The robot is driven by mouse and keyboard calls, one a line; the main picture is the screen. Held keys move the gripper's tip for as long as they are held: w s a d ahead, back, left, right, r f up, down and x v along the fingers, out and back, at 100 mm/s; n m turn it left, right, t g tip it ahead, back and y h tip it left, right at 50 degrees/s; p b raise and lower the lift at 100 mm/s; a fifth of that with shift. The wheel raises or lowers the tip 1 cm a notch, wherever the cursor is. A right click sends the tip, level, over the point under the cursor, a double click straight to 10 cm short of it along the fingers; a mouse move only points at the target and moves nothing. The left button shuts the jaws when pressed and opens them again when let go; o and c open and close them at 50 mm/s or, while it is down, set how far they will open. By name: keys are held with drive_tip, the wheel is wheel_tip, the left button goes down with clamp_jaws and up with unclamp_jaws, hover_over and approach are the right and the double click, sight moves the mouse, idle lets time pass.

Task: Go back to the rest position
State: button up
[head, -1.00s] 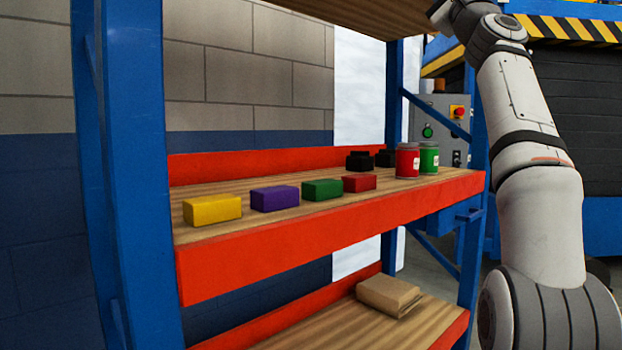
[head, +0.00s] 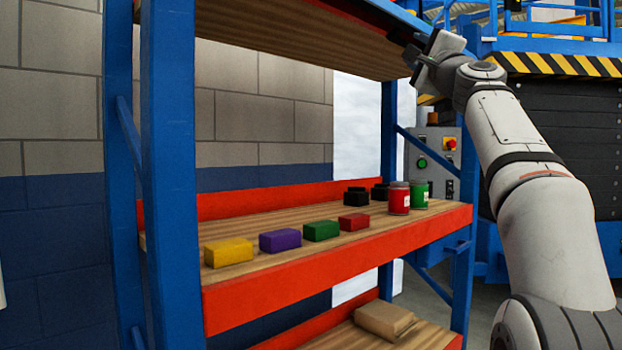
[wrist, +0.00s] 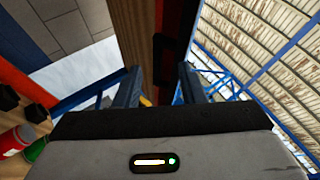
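My gripper (head: 418,57) is raised at the front edge of the upper shelf board (head: 300,38), near its right end. In the wrist view its two fingers (wrist: 160,84) stand apart with nothing held between them. The upper shelf's edge (wrist: 145,30) shows close beyond the fingers; I cannot tell if they touch it. My arm reaches up from the lower right of the head view.
The middle shelf (head: 330,262) holds yellow (head: 228,252), purple (head: 280,240), green (head: 321,231) and red (head: 354,222) blocks, black parts (head: 356,196), a red can (head: 399,198) and a green can (head: 419,194). A cardboard package (head: 384,320) lies below. A blue upright (head: 172,170) stands left.

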drive_tip(key=w+a+f+n+g+p, duration=0.1)
drive_tip(key=a+f+n+g+p, duration=0.45)
drive_tip(key=p, duration=0.45)
drive_tip(key=s+a+f+n+g+p, duration=0.45)
drive_tip(key=s+f+g+p, duration=0.3)
drive_tip(key=f+p, duration=0.35)
drive_tip(key=s+d+f+n+g+h+p, duration=0.1)
drive_tip(key=s+f+p, duration=0.3)
drive_tip(key=s, duration=0.5)
drive_tip(key=s+d+f+n+g+h+p, duration=0.1)
drive_tip(key=s+f+n+g+h+p, duration=0.1)
drive_tip(key=s+f+n+g+p, duration=0.2)
drive_tip(key=s+d+f+n+g+h+p, duration=0.1)
drive_tip(key=s+f+n+g+h+p, duration=0.1)
drive_tip(key=s+f, duration=0.7)
drive_tip(key=s+g+p, duration=0.1)
drive_tip(key=s+p, duration=0.1)
drive_tip(key=s, duration=0.2)
drive_tip(key=shift+s+d+f+n, duration=0.25)
drive_tip(key=shift+s+f+n, duration=0.05)
drive_tip(key=shift+s+f, duration=0.05)
idle(3.0)
